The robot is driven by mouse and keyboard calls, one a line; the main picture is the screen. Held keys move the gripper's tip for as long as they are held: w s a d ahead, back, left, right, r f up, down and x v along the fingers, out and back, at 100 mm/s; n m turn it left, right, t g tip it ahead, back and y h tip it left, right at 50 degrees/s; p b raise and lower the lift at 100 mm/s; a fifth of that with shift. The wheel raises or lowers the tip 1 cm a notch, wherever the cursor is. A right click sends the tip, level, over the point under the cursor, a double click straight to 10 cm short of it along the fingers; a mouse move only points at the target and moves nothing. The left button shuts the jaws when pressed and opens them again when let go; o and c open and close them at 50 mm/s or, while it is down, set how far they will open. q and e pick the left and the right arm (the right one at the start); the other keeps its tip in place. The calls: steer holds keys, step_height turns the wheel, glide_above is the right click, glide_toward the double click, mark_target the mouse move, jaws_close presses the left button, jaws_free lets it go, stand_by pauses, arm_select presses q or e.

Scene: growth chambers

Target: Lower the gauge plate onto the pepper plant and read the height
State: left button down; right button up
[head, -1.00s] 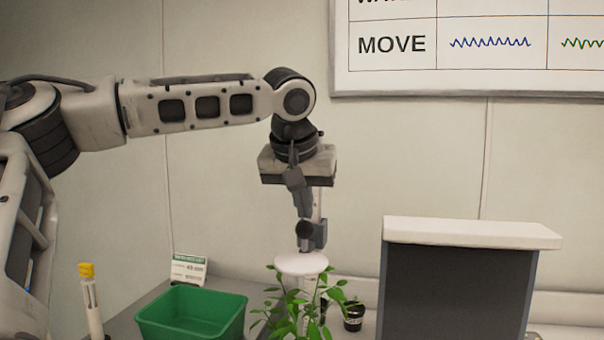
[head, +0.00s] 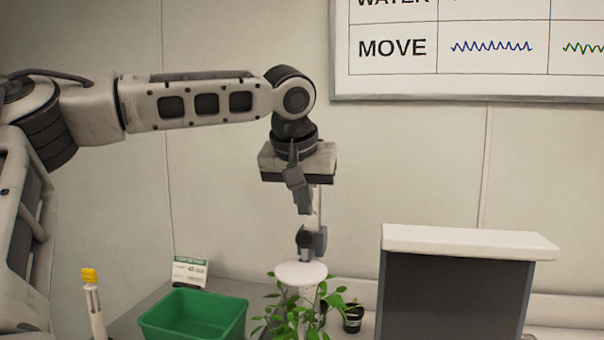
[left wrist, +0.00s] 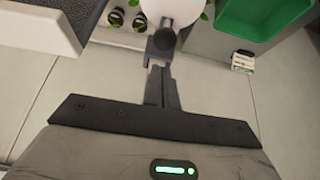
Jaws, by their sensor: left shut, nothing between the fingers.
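The gauge plate (head: 301,273) is a white disc at the top of the leafy green pepper plant (head: 284,322). Leaves spread around and below its rim; I cannot tell whether it presses on them. A grey slider with a dark round knob (head: 305,239) sits on the pale upright post (head: 316,205) just above the plate. My left gripper (head: 304,210) points down above the knob, shut and empty, with a small gap visible. In the left wrist view the shut fingers (left wrist: 160,75) point at the knob (left wrist: 165,38). No height reading is legible. My right gripper is out of view.
A green bin (head: 193,315) and a small sign (head: 190,271) stand left of the plant. A yellow-capped tube (head: 92,295) is at far left. A dark pot (head: 353,319) and a large grey block with a white top (head: 470,242) stand to the right.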

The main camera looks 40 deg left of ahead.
mark_target(304, 231)
arm_select(q)
steer(key=shift+r+p, duration=1.35)
steer(key=shift+p, duration=0.05)
steer(key=shift+r, duration=1)
